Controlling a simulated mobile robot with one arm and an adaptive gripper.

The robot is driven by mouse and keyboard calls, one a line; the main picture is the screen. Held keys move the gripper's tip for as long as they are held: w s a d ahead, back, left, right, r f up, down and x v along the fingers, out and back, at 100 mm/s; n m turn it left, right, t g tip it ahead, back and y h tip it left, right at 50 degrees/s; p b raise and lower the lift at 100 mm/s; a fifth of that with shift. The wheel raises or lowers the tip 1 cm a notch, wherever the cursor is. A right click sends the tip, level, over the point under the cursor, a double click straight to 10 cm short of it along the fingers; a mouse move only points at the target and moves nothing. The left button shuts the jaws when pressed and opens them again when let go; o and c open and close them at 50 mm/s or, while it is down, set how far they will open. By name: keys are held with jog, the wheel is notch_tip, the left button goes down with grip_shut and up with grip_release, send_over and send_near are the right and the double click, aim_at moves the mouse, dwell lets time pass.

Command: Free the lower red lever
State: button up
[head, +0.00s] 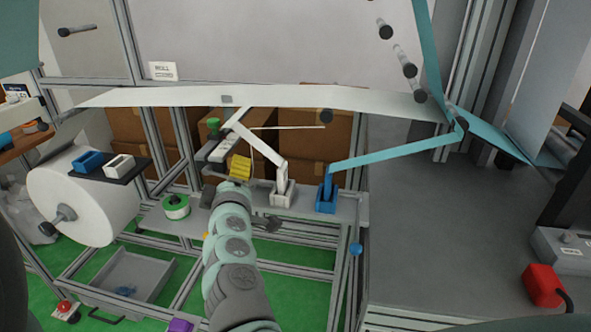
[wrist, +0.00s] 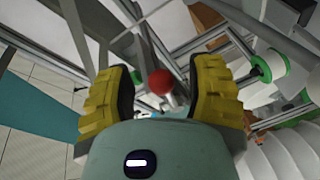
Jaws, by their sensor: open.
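A round red knob (wrist: 160,82) on a short light stem shows in the wrist view; I take it for the red lever's end. It sits between the two yellow fingers of my gripper (wrist: 164,74), which are spread apart with a gap on each side of the knob. In the head view my gripper (head: 240,167) is at the far end of my arm, above the grey shelf, near a white bracket. I cannot make out the red lever in the head view; my gripper and arm may hide it.
A white arm (head: 258,143) in a white block and a blue arm (head: 398,148) in a blue block (head: 326,198) stand to the right on the shelf (head: 345,206). A green spool (head: 176,207) and large white roll (head: 84,196) lie left. White web (head: 280,96) crosses above.

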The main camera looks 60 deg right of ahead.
jog(key=shift+s, duration=0.1)
jog(key=shift+s+a, duration=0.25)
jog(key=shift+s, duration=0.05)
jog(key=v, duration=1.1)
dwell(0.4)
